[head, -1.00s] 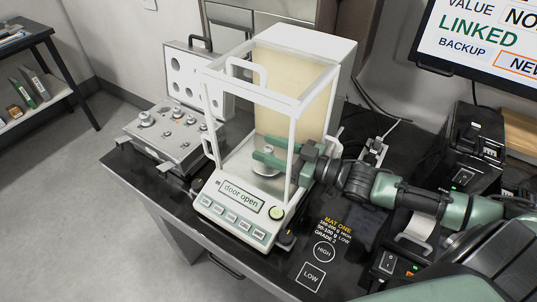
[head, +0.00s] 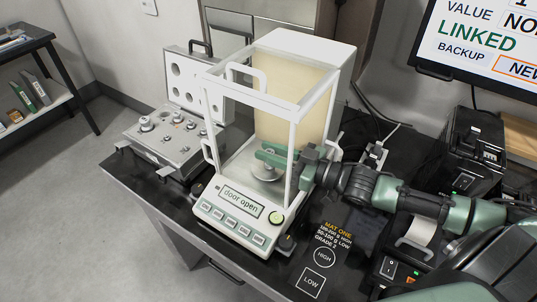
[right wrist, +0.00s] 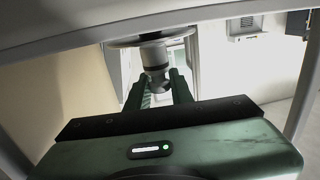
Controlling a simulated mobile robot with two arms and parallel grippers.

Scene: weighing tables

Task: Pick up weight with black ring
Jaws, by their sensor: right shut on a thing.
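The weight (right wrist: 156,58) is a grey metal cylinder with a narrower neck and a dark band around it. It is at the round pan (right wrist: 150,41) of the balance, in the right wrist view, where the scene appears upside down. My right gripper (right wrist: 158,84) is shut on the weight, with one green finger on each side of its knob end. In the head view my right gripper (head: 271,157) reaches through the right side of the balance (head: 243,220), and its fingers hide part of the weight. I cannot tell whether the weight touches the pan. My left gripper is not in view.
The balance's white frame posts stand close around my right gripper; its display reads "door open". A grey weight case (head: 166,150) with several weights stands to the left. A black mat with HIGH and LOW markings (head: 318,268) lies clear at the front right.

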